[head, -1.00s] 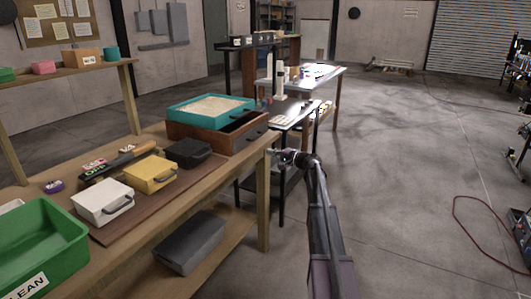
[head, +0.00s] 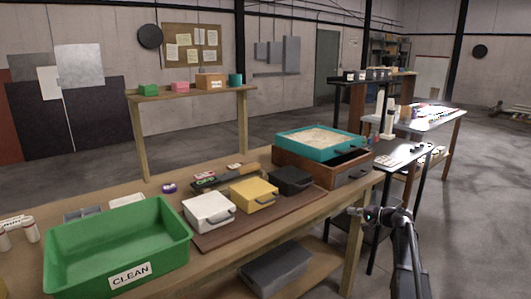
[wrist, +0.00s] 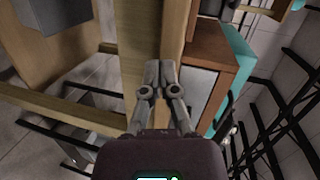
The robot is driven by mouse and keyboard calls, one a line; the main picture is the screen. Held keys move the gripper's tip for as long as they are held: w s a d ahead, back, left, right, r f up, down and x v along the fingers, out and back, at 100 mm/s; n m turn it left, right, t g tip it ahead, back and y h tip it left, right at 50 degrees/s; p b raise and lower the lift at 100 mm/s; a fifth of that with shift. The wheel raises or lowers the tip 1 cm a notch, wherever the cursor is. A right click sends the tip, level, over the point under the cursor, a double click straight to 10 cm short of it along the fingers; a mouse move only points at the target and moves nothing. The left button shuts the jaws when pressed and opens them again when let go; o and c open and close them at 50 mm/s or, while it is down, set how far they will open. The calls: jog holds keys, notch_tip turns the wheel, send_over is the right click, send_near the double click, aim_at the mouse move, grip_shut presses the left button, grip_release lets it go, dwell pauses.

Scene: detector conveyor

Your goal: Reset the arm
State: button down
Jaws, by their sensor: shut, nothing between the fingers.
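My gripper (wrist: 160,68) shows in the wrist view with its two fingers together and nothing between them. In the head view my gripper (head: 354,211) is at the end of my arm, just off the right end of the wooden workbench (head: 290,224). It looks empty. The bench edge and a brown wooden drawer box (wrist: 207,70) lie beyond the fingers in the wrist view. I cannot tell whether the fingers touch the bench.
The bench holds a green CLEAN bin (head: 75,262), white (head: 205,210), yellow (head: 252,195) and black (head: 290,180) cases, and a teal sand tray (head: 282,143) on the drawer box. A dark side table (head: 385,152) stands behind my arm. Open floor (head: 475,220) lies right.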

jog(key=s+a+f+n+g+h, duration=0.2)
jog(key=s+a+f+g, duration=0.25)
jog(key=s+a, duration=0.4)
jog(key=s+a+f+n+g+h, duration=0.25)
jog(key=s+a+f, duration=0.25)
jog(key=s+a, duration=0.3)
jog(key=s+f+n+g+h, duration=0.35)
jog(key=s+h, duration=0.35)
jog(key=s, duration=1.2)
notch_tip(320, 180, up, 19)
jog(key=p, duration=2)
jog(key=shift+a+r, duration=0.2)
jog(key=shift+a, duration=0.25)
